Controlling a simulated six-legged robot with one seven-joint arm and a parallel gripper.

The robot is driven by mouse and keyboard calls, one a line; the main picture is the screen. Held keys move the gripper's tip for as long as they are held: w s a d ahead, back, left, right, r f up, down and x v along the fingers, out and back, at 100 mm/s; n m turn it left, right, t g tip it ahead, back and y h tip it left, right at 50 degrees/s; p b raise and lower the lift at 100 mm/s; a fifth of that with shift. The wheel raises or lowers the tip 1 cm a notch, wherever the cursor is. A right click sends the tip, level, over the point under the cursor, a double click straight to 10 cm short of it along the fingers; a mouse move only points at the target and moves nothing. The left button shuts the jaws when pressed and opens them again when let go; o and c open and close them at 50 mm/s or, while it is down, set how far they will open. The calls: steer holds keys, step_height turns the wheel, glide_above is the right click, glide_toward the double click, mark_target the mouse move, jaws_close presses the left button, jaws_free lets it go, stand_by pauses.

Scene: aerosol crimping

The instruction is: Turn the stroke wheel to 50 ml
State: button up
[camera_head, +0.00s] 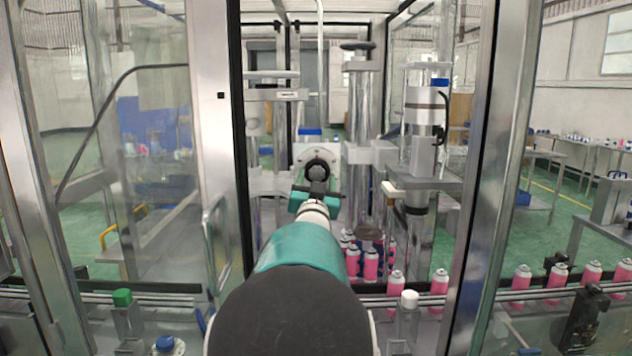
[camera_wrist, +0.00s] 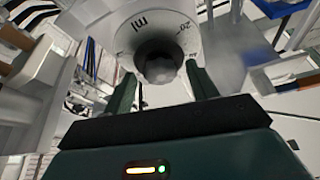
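The stroke wheel (camera_wrist: 158,66) is a dark round knob in front of a pale dial (camera_wrist: 150,25), which carries "ml" and "20" marks. In the head view, the wheel (camera_head: 317,167) sits on a light machine plate (camera_head: 304,153) straight ahead. My gripper (camera_wrist: 160,76) has its two dark green fingers spread, one on each side of the knob, with small gaps seeming to show. In the head view, my gripper (camera_head: 316,193) is right in front of the wheel and partly covers it. The dial's pointer and current setting cannot be read.
Metal door posts (camera_head: 214,130) stand close on either side of my arm. Pink cans (camera_head: 371,264) stand inside below the wheel, and more line the conveyor (camera_head: 460,298) in front. A vertical column (camera_head: 360,110) and a crimping head (camera_head: 424,115) stand to the right.

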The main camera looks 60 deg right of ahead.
steer(key=c, duration=1)
steer(key=shift+o, duration=0.2)
steer(key=shift+n+t, duration=0.4)
steer(key=shift+n, duration=0.1)
steer(key=shift+s+d+n+t+y, duration=0.1)
steer(key=shift+n+t+y, duration=0.6)
steer(key=shift+n, duration=1.2)
steer(key=shift+s+n+t+y, duration=0.1)
steer(key=shift+n+t+y, duration=0.6)
steer(key=shift+n, duration=1.2)
steer(key=shift+t, duration=0.4)
steer(key=o, duration=1)
steer(key=v, duration=1.3)
steer(key=shift+a+f, duration=0.25)
steer(key=shift+a, duration=0.1)
